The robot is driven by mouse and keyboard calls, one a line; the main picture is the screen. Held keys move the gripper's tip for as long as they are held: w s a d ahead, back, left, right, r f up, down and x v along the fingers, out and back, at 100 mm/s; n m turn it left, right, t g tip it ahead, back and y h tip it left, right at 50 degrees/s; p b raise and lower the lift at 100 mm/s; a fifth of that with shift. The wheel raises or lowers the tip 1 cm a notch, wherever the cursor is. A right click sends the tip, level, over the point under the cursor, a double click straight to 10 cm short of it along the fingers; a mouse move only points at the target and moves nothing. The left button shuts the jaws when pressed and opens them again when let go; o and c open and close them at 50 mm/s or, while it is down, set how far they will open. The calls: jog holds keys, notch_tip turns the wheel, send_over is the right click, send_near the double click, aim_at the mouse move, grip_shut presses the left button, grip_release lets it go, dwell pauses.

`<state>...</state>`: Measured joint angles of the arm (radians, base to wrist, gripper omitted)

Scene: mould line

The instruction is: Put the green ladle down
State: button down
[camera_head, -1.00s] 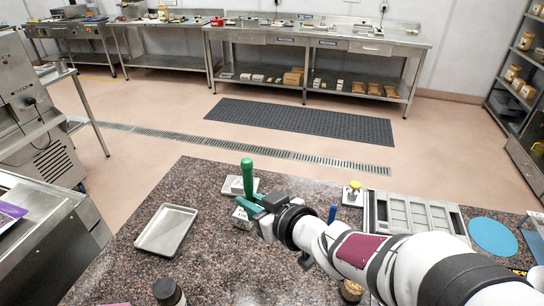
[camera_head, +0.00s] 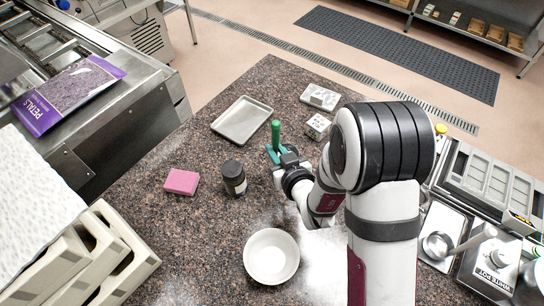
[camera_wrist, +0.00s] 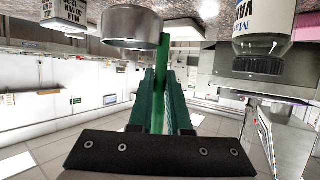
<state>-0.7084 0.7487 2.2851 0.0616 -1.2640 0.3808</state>
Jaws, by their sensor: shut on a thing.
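My gripper (camera_head: 277,152) is shut on the green ladle (camera_head: 276,133), whose handle stands upright over the stone counter. In the wrist view the bright green handle (camera_wrist: 161,85) shows between the darker green fingers of my gripper (camera_wrist: 162,95). A round steel cup (camera_wrist: 130,28), which looks like the ladle's bowl, is beyond the fingertips on the counter side. The bowl is hidden in the head view. I cannot tell whether it touches the counter (camera_head: 205,220).
Around my gripper are a shallow metal tray (camera_head: 232,137), a dark-lidded jar (camera_head: 233,178), a white labelled block (camera_head: 317,125) and a pale slab (camera_head: 319,97). A pink sponge (camera_head: 181,181) lies left and a white bowl (camera_head: 271,256) in front. Bare counter lies between the sponge and bowl.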

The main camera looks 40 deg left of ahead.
jog(key=shift+s+a+f, duration=0.1)
jog(key=shift+a+f, duration=0.2)
jog(key=shift+f, duration=0.55)
jog(key=shift+s+a+f, duration=0.1)
jog(key=shift+a+f, duration=0.25)
jog(key=shift+f, duration=0.55)
jog(key=shift+s+a+f, duration=0.1)
jog(key=shift+a+f, duration=0.2)
jog(key=shift+f, duration=0.55)
jog(key=shift+f, duration=0.1)
jog(key=c, duration=0.9)
grip_release()
jog(key=shift+o, duration=0.2)
